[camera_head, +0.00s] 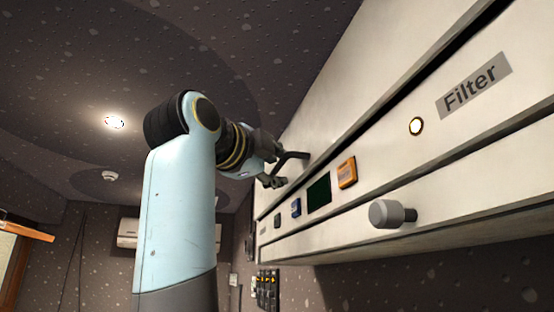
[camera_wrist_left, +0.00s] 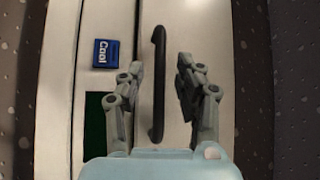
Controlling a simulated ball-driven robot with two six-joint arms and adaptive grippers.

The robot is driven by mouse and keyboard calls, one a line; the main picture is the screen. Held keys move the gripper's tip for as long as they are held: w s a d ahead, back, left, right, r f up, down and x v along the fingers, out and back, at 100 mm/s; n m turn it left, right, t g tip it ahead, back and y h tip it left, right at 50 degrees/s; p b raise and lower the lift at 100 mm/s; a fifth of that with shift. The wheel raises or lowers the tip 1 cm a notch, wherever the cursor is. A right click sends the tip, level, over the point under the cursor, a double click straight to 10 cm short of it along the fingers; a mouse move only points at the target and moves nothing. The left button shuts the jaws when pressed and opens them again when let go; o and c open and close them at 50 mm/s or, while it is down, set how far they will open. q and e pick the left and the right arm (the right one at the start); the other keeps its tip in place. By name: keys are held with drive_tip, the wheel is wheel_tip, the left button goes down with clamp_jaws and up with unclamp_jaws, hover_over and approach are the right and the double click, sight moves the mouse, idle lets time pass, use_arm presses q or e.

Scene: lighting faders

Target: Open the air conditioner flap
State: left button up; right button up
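The white air conditioner (camera_head: 370,100) fills the right of the head view, with its long front flap panel (camera_wrist_left: 175,25) upright in the left wrist view. A black bar handle (camera_wrist_left: 157,120) is fixed on this panel; it also shows at the gripper in the head view (camera_head: 293,156). My left gripper (camera_wrist_left: 160,66) is open, one finger on each side of the handle, with visible gaps to both. In the head view my left gripper (camera_head: 272,167) reaches up to the unit's front. The flap looks shut. My right gripper is not in view.
The unit's front carries a blue Cool button (camera_wrist_left: 106,54), a dark green display (camera_head: 319,193), an orange button (camera_head: 347,172), a lit round lamp (camera_head: 416,126), a Filter label (camera_head: 474,85) and a projecting grey knob (camera_head: 390,213). The space left of my arm is clear.

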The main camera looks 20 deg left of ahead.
use_arm(q)
drive_tip(key=shift+w+d, duration=0.15)
drive_tip(key=shift+w, duration=0.25)
clamp_jaws()
drive_tip(key=shift+f, duration=0.1)
